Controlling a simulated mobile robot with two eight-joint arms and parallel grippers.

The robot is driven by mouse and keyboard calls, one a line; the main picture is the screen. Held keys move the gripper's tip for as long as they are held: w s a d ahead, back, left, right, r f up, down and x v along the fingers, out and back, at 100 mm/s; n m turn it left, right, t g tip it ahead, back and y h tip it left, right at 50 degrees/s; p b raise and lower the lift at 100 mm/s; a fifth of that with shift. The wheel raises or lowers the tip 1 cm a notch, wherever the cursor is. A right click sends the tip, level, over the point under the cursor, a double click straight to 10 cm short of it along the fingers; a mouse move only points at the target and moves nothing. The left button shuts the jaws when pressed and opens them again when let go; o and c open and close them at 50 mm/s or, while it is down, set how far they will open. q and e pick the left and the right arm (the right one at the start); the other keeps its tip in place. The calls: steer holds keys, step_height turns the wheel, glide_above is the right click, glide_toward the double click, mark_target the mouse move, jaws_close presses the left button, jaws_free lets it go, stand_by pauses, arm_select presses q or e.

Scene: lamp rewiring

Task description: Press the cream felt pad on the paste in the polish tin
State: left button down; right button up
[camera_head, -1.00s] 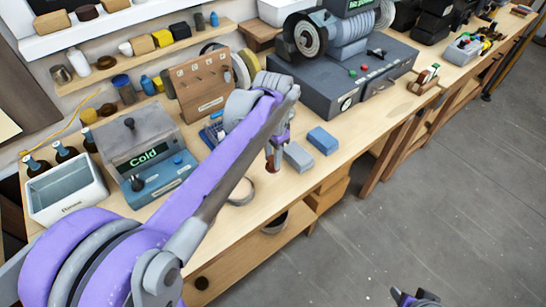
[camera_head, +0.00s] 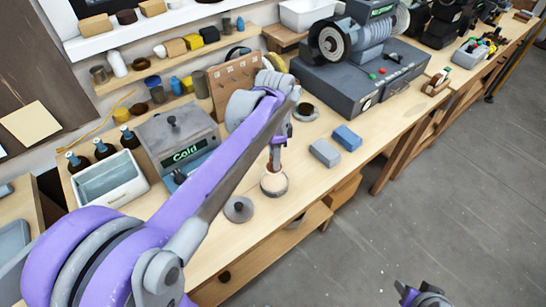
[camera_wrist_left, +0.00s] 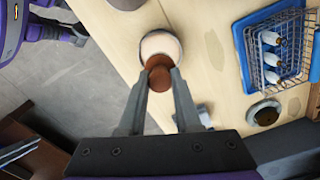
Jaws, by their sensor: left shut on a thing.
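My left gripper (camera_head: 275,162) points down over the workbench, shut on a brown wooden knob (camera_wrist_left: 160,77), the handle of the felt pad. Just beyond the knob is a round, pale cream disc with a rim; the head view shows it below my fingers (camera_head: 274,183), and the left wrist view shows it past the knob (camera_wrist_left: 161,44). I take this for the polish tin. I cannot tell whether the cream is paste or felt, or whether pad and tin touch. A part of my right arm's end (camera_head: 422,296) shows at the bottom edge; its jaws are unclear.
A round grey lid (camera_head: 239,209) lies left of the disc. Grey (camera_head: 325,152) and blue (camera_head: 348,138) blocks lie to its right. A small round dish (camera_head: 305,111) stands behind. The grey "Cold" unit (camera_head: 180,140) and white basin (camera_head: 108,183) are at the left.

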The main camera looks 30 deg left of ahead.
arm_select(q)
steer(key=shift+d+f+b, duration=0.1)
steer(key=shift+f+b, duration=0.45)
steer(key=shift+f, duration=0.6)
step_height(320, 180, down, 2)
steer(key=shift+f+b, duration=0.1)
steer(key=shift+b, duration=0.5)
steer(key=shift+f, duration=0.15)
arm_select(e)
steer(key=f, duration=0.1)
steer(key=s+f, duration=0.1)
steer(key=f, duration=0.1)
steer(key=shift+s+f, duration=0.15)
steer(key=shift+f, duration=0.15)
arm_select(q)
steer(key=shift+f+b, duration=0.4)
steer(key=shift+f, duration=0.2)
arm_select(e)
steer(key=shift+s+f, duration=0.15)
steer(key=shift+f, duration=0.3)
